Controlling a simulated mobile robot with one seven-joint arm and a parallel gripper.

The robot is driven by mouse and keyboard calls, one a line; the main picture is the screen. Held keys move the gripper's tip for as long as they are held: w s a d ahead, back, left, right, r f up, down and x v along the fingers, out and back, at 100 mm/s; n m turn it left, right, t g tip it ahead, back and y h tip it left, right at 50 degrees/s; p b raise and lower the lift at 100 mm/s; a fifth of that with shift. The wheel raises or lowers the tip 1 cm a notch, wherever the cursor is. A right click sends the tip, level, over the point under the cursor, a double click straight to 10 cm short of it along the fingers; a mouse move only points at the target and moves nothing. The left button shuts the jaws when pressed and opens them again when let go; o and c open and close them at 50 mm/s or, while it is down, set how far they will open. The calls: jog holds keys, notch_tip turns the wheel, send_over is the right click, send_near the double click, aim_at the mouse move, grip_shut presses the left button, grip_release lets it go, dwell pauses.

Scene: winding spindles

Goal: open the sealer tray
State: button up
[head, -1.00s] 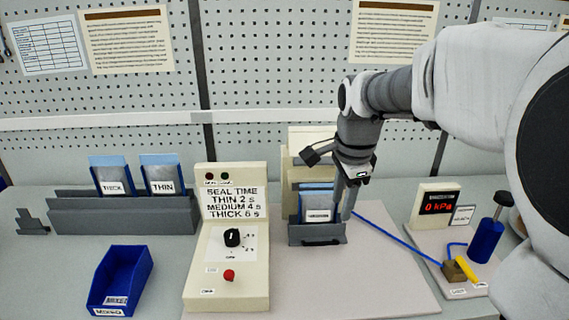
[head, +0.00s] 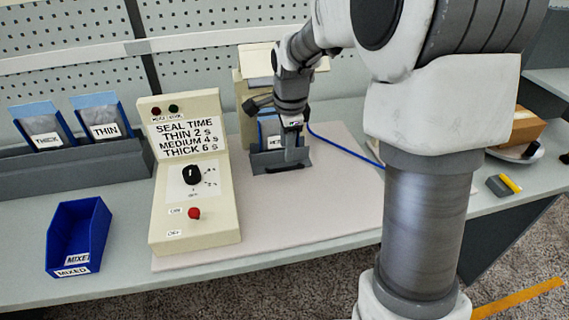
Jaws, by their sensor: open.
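The sealer (head: 249,95) is a cream machine standing on the pale board behind my gripper. Its dark grey tray (head: 268,164) is at the front of the machine, low over the board. A blue-edged pouch with a partly covered white label stands at the tray, mostly hidden by my gripper. My gripper (head: 297,158) points down at the right part of the tray's front, with its jaws open. Whether the fingers touch the tray cannot be told, as the gripper covers that spot.
A cream control box (head: 195,180) with a black knob and red button stands left of the sealer. A grey rack (head: 75,169) holds THICK and THIN pouches. A blue MIXED bin (head: 78,236) sits front left. A blue hose (head: 345,146) runs right. Board in front of the tray is clear.

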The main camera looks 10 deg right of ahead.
aim_at(285, 168)
jog(key=f, duration=0.3)
jog(key=w+f, duration=0.1)
jog(key=f, duration=0.3)
jog(key=shift+w+b, duration=0.15)
jog(key=shift+b, duration=0.25)
grip_shut()
jog(key=shift+r, duration=0.1)
dwell(0.8)
